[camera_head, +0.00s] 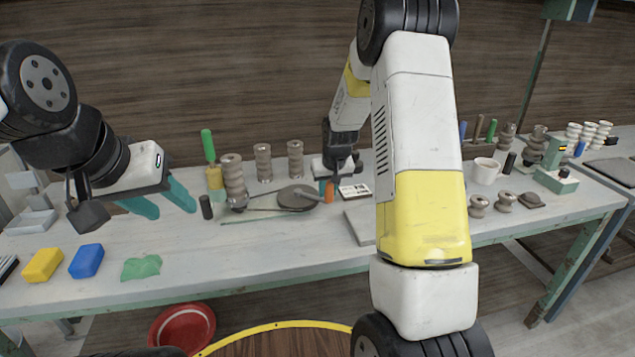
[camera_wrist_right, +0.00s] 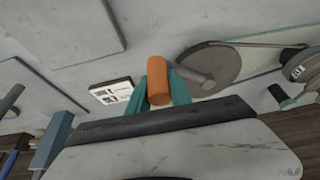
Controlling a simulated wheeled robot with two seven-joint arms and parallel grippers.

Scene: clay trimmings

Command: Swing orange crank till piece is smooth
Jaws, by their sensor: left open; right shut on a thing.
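The orange crank handle (camera_head: 329,191) stands at the right side of a dark round wheel (camera_head: 298,197) on the workbench. In the right wrist view the orange handle (camera_wrist_right: 158,80) sits between the teal fingers of my right gripper (camera_wrist_right: 157,92), which is shut on it. A grey crank arm joins it to the wheel (camera_wrist_right: 209,66). A belt runs from the wheel toward a stacked ribbed clay piece (camera_head: 234,182) on the left. I cannot tell how smooth its surface is. My left gripper (camera_head: 160,203) is open and empty above the left of the bench.
A yellow block (camera_head: 43,265), a blue block (camera_head: 86,261) and a green cloth-like lump (camera_head: 141,267) lie at the front left. A black cylinder (camera_head: 206,207) stands by the ribbed piece. A printed card (camera_head: 354,192) lies right of the crank. A white mug (camera_head: 486,171) stands further right.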

